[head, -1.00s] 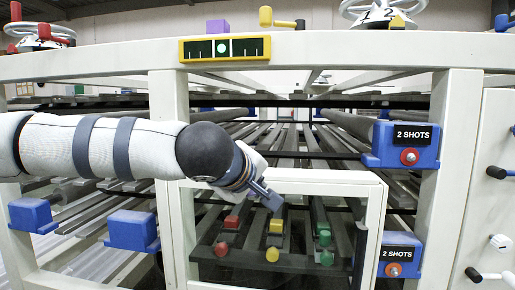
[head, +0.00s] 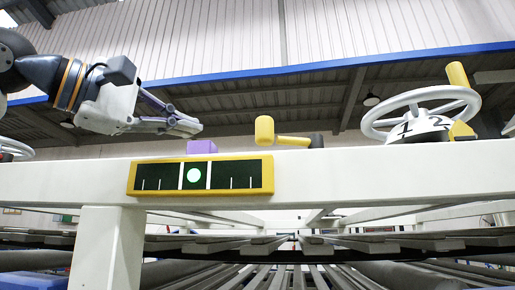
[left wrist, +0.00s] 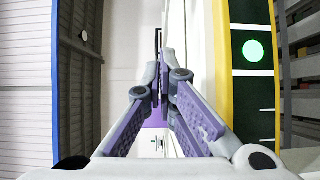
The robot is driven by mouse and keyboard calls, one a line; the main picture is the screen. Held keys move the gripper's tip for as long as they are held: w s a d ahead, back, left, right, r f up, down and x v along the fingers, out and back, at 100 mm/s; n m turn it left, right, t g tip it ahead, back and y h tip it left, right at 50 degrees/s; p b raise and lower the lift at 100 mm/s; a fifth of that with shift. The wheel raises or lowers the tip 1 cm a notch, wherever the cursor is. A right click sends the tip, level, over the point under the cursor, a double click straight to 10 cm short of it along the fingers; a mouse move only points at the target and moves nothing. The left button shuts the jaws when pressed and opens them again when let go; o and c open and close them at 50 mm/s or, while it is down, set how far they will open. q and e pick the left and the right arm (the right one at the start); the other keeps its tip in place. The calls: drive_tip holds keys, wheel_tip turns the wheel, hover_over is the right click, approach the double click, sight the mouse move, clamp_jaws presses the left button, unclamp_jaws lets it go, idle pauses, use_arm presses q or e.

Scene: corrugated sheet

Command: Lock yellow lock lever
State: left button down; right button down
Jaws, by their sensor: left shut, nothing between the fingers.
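The yellow lever (head: 265,131) stands on top of the white beam, with a yellow upright end at its left and a bar running right to a dark block (head: 317,140). My left gripper (head: 197,128) is in the air above the beam, left of the lever and apart from it. Its fingers are shut and empty, pointing right toward the lever. The closed fingers (left wrist: 165,55) fill the middle of the left wrist view, where I cannot make out the lever. My right gripper is not in view.
A purple block (head: 202,147) sits on the white beam (head: 360,175) just below my left fingertips. A yellow-framed gauge (head: 262,176) is on the beam's front. A white handwheel (head: 372,122) with a yellow handle stands at the right. The air above the beam around the lever is clear.

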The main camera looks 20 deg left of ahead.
use_arm(q)
drive_tip(key=shift+w+d+r, duration=0.1)
drive_tip(key=shift+w+d, duration=0.05)
drive_tip(key=shift+w, duration=0.15)
drive_tip(key=x, duration=0.8)
drive_tip(key=shift+w+d, duration=0.3)
drive_tip(key=s+d, duration=0.1)
drive_tip(key=d, duration=0.1)
drive_tip(key=shift+s+d+r, duration=0.1)
drive_tip(key=shift+s+d, duration=0.2)
drive_tip(key=shift+s, duration=0.1)
drive_tip(key=shift+s+d, duration=0.25)
drive_tip(key=shift+d, duration=0.05)
drive_tip(key=shift+w, duration=0.1)
